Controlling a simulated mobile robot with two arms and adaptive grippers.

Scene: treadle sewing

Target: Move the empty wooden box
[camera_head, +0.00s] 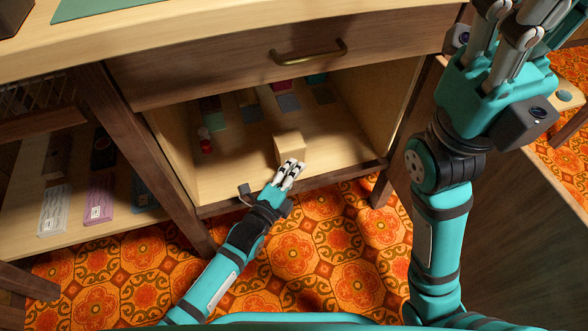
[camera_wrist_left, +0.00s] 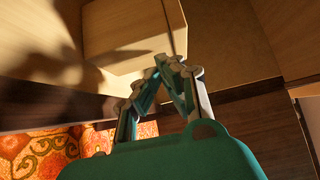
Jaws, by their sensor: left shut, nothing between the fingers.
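A small light wooden box (camera_head: 289,147) sits on the cabinet's lower shelf, near its front edge. Its inside does not show, so I cannot tell whether it is empty. My left gripper (camera_head: 291,170) is shut with nothing between its fingers, right at the front of the box. In the left wrist view the box (camera_wrist_left: 135,38) fills the upper middle, and the closed fingertips (camera_wrist_left: 172,66) are at its lower edge; I cannot tell whether they touch. My right gripper (camera_head: 512,40) is raised at the upper right, its fingers partly cut off by the frame edge.
Inside the open cabinet shelf (camera_head: 230,175) are a red spool (camera_head: 206,146) and several dark flat squares. A drawer with a brass handle (camera_head: 308,53) hangs above. A wooden leg (camera_head: 150,160) stands left; another shelf there holds small packets (camera_head: 99,202). Patterned carpet (camera_head: 340,240) lies below.

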